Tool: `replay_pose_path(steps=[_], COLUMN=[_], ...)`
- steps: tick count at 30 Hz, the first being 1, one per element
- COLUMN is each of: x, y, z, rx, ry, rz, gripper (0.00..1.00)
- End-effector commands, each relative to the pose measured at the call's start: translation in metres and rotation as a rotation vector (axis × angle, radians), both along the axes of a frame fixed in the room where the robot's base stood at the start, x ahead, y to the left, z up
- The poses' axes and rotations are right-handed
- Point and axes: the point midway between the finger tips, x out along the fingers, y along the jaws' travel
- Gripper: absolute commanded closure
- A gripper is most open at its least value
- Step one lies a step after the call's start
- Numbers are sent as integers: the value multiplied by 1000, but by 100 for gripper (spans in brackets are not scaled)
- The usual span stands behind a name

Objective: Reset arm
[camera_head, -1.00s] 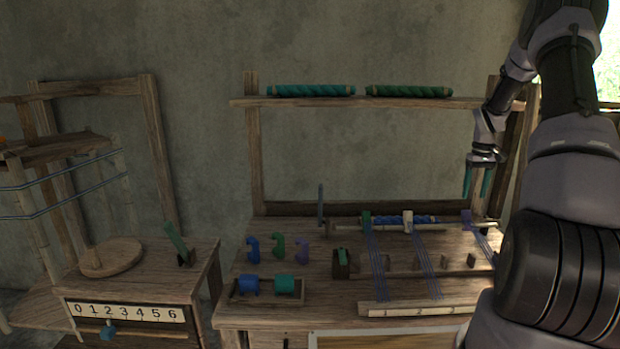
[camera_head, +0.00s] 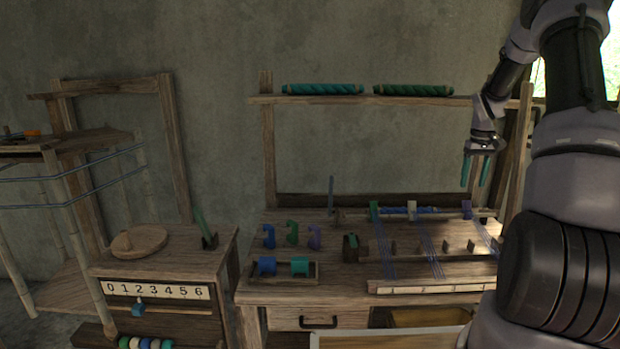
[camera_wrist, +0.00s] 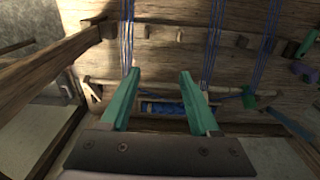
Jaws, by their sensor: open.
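My gripper (camera_head: 476,172) is at the right of the head view, with two green fingers pointing down, apart and empty. It hangs in the air above the right part of the loom table (camera_head: 350,297). In the wrist view, my gripper (camera_wrist: 155,95) shows both fingers spread with nothing between them. Beyond the fingers lie blue warp threads (camera_wrist: 212,50) and a blue yarn roll (camera_wrist: 162,108) on the loom.
A teal roll (camera_head: 322,89) and a green roll (camera_head: 412,90) lie on the upper beam. Small coloured hooks (camera_head: 291,233) and a tray with blue and teal pieces stand on the table. A numbered cabinet (camera_head: 165,268) is at left. A drawer (camera_head: 318,319) is below the table.

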Motion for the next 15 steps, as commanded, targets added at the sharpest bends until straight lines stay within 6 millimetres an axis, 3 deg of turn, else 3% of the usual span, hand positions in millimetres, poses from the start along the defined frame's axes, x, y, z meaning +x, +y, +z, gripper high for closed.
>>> replay_pose_path(steps=[8,15], x=[-16,-59], y=[39,98], z=[59,137], rx=[-15,-16], ry=[-61,-162], rz=[-30,-81], gripper=[38,38])
